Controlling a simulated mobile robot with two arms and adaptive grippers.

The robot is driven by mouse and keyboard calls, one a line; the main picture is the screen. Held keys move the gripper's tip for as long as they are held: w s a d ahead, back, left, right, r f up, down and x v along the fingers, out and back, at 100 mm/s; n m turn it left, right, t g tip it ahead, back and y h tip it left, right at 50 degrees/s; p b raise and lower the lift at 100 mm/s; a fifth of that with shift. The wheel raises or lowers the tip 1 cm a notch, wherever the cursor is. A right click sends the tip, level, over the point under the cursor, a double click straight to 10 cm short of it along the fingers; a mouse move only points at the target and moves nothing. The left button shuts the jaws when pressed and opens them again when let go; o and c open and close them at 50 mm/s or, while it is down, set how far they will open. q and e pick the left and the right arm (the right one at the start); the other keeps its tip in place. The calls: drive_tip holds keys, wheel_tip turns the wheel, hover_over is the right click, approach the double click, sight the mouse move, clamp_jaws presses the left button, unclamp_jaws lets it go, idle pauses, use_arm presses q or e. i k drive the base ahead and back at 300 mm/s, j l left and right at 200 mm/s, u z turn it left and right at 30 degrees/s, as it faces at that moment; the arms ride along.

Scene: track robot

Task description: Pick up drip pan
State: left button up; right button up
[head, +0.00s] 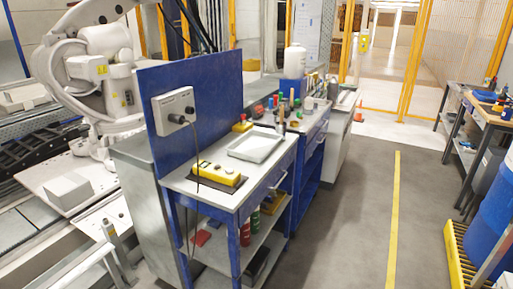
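The likely drip pan is a shallow, pale grey rectangular tray (233,151) that looks empty. It lies flat on the light top of the blue-framed workbench (238,193), toward its back. Neither of my grippers shows in the head view.
A yellow control box (214,173) lies in front of the tray, with a cable from a grey wall box (174,110) on the blue panel. Several bottles and tools stand behind it. A blue drum (494,222) stands at the right. The grey floor (350,215) between is clear.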

sight(254, 145)
drive_tip(key=i+l+u, duration=0.1)
drive_tip(key=u, duration=0.85)
drive_tip(key=i+l+u, duration=0.2)
drive_tip(key=l+u, duration=0.2)
drive_tip(key=l, duration=0.3)
drive_tip(key=i+l+u, duration=0.15)
drive_tip(key=l+u, duration=0.2)
drive_tip(key=l, duration=0.4)
drive_tip(key=l+u, duration=0.4)
drive_tip(key=l, duration=0.35)
